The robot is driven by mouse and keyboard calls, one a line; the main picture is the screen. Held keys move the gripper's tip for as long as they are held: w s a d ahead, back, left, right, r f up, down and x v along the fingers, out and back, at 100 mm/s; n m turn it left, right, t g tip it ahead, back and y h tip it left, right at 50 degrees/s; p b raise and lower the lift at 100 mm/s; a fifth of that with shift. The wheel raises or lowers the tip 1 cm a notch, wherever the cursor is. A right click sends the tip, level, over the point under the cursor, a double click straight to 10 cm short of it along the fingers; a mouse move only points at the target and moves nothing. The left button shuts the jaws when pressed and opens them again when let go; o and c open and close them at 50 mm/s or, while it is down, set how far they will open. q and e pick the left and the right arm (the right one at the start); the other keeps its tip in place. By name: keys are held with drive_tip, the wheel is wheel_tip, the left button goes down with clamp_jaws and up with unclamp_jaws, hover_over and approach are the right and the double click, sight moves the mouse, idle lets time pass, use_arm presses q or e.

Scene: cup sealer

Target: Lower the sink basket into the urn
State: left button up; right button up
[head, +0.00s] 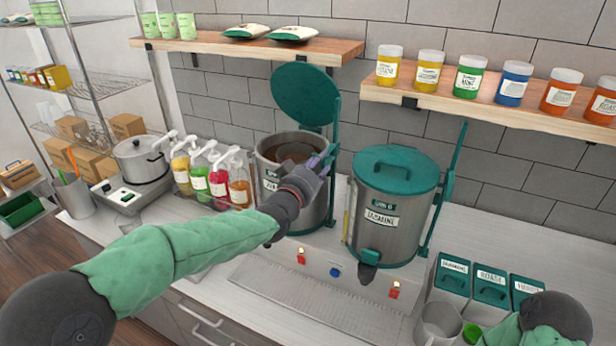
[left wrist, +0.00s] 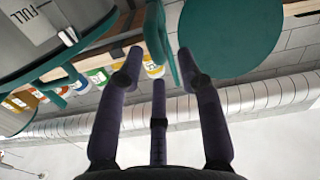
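The left urn (head: 300,215) is a steel cylinder with its teal lid (head: 305,93) raised at the back. Dark brown contents (head: 292,152) show inside its mouth; I cannot make out a separate sink basket there or elsewhere. My left gripper (head: 322,165) is at the right side of that urn's rim, partly in front of it. In the left wrist view its fingers (left wrist: 160,68) are spread with nothing between them, and the raised lid (left wrist: 230,38) appears beyond. My right arm enters at the lower right; its gripper is not visible.
A second urn (head: 392,215) stands to the right with its teal lid closed. Pump bottles (head: 218,183) and a pot (head: 142,160) are at left. Green-lidded boxes (head: 490,283) and a grey jug (head: 438,325) are lower right. Shelves (head: 490,105) hang above.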

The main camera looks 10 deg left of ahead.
use_arm(q)
drive_tip(key=s+a, duration=0.1)
drive_tip(key=s, duration=0.5)
drive_tip(key=shift+a, duration=0.15)
drive_tip(key=shift+f, duration=0.15)
